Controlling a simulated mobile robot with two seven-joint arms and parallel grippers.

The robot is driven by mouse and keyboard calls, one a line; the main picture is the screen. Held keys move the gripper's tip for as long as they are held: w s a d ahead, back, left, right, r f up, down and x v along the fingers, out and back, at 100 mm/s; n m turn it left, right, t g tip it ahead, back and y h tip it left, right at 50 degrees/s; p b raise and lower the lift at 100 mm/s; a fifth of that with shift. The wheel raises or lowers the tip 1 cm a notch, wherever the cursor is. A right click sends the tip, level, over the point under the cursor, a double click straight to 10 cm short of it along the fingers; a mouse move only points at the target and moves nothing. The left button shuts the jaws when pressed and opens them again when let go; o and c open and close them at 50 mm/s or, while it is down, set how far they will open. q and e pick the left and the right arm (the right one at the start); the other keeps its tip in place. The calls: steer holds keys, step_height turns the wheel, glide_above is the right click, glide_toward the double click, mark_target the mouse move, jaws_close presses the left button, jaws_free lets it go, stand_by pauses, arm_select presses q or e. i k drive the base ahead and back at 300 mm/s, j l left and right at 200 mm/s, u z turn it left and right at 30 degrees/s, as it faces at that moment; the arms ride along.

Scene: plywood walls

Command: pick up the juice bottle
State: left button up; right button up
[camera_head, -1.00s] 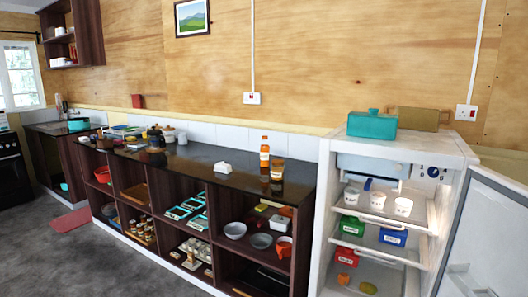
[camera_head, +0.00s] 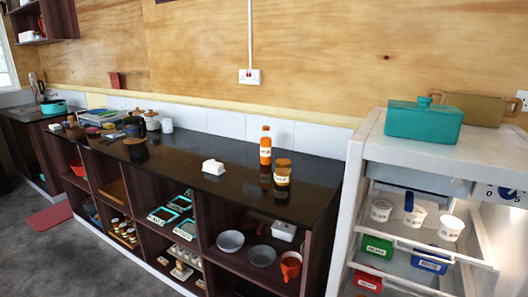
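An orange juice bottle (camera_head: 265,146) with an orange cap and a pale label stands upright on the dark countertop (camera_head: 225,185), near its right part and towards the back wall. A brown jar (camera_head: 282,172) with a pale label stands just in front of it and to its right, apart from it or nearly so. Neither of my grippers shows in the head view.
A white butter dish (camera_head: 213,167) sits left of the bottle. Pots and jars (camera_head: 135,125) crowd the counter's far left. Open shelves below hold bowls (camera_head: 262,256). At right stands an open white fridge (camera_head: 352,170) with a teal box (camera_head: 424,120) on top.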

mark_target(266, 140)
steer(key=i, duration=0.15)
steer(key=i+j, duration=0.2)
steer(key=j, duration=0.15)
steer(key=i+j+z, duration=0.1)
steer(key=j, duration=0.2)
steer(key=i+j+z, duration=0.1)
steer(key=j, duration=0.25)
steer(key=i+j, duration=0.25)
steer(key=i+j+z, duration=0.1)
steer(key=j, duration=0.35)
steer(key=i+j, duration=0.2)
steer(key=j, duration=0.2)
steer(key=z, duration=0.05)
